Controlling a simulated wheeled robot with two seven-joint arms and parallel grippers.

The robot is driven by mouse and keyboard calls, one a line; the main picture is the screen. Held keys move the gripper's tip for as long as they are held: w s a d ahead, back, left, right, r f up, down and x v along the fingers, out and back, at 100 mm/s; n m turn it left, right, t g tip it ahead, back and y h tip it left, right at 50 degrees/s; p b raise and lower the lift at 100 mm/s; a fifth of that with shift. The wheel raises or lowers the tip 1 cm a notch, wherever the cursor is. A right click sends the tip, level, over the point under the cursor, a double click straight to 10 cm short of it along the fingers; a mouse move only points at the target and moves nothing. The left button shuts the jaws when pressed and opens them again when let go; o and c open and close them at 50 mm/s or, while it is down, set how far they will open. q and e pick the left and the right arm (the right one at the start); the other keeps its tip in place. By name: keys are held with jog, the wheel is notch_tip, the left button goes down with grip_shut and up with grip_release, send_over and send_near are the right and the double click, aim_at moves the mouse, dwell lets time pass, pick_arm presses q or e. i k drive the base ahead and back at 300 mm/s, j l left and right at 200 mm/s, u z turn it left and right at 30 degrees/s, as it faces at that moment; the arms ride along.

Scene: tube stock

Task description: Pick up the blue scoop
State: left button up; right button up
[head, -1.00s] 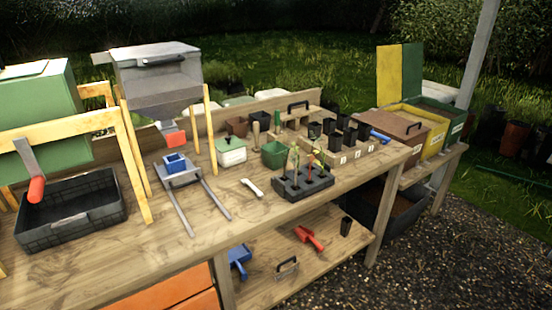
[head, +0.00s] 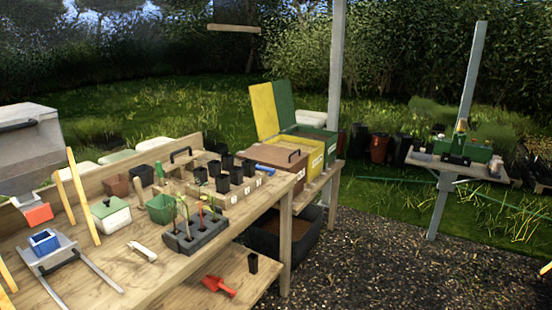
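The blue scoop that lay on the lower shelf in the earlier head view is outside the present frame. A small blue item (head: 265,168) lies at the far right end of the bench, behind the numbered wooden block and beside the brown box; it is too small to tell what it is. A red scoop (head: 218,286) lies on the lower shelf (head: 262,283). Neither of my grippers is in view.
A black pot (head: 253,263) stands on the lower shelf. Open gravel (head: 380,262) lies to the right.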

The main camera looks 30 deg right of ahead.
aim_at(271, 171)
jog(key=i+l, duration=0.25)
jog(key=l, duration=0.15)
jog(key=i+l+u, duration=0.1)
jog(key=i+l, duration=0.2)
jog(key=l, duration=0.15)
jog(key=i+l+u, duration=0.1)
jog(key=i+l, duration=0.15)
jog(key=l, duration=0.2)
